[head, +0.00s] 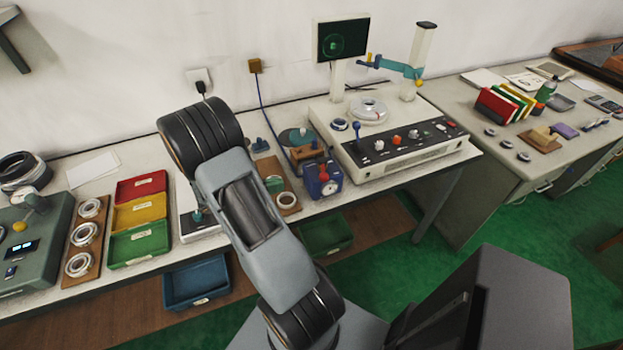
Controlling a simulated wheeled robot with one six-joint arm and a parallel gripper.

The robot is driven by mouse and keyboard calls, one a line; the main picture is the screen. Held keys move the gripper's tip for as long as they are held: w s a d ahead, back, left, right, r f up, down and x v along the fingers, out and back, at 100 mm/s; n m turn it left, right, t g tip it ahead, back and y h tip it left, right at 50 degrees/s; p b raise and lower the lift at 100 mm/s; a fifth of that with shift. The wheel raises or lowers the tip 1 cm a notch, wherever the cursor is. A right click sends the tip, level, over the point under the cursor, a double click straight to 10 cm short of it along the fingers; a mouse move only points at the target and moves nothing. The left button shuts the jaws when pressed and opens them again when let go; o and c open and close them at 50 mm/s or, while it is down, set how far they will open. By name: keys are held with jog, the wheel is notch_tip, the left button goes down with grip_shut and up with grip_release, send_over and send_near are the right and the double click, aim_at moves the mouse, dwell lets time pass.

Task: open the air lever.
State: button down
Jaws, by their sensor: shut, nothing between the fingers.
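The white test machine (405,150) stands on the bench right of my arm. A small upright lever with a blue knob (357,130) rises from the left of its control panel; it may be the air lever, but I cannot read a label. My gripper is not in view; only my arm's links show, rising across the middle, apart from the lever in the picture.
Red, yellow and green trays (139,245) and a board of rings (84,236) lie at left.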

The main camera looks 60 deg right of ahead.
aim_at(326, 180)
jog(key=p+x, duration=0.2)
jog(key=x, duration=0.9)
jog(key=shift+s+d+f+b, duration=0.1)
jog(key=shift+s+b, duration=0.1)
jog(key=shift+s, duration=0.3)
jog(key=shift+s+d+f+b, duration=0.1)
jog(key=shift+s+b, duration=0.05)
jog(key=shift+s, duration=0.4)
jog(key=shift+r, duration=0.15)
jog(key=shift+a, duration=0.2)
jog(key=s+a+v, duration=0.1)
jog(key=s+v, duration=0.1)
jog(key=v, duration=1.1)
jog(key=shift+w+a+r+b, duration=0.15)
jog(key=shift+w+a+b, duration=0.05)
jog(key=shift+a+b, duration=0.25)
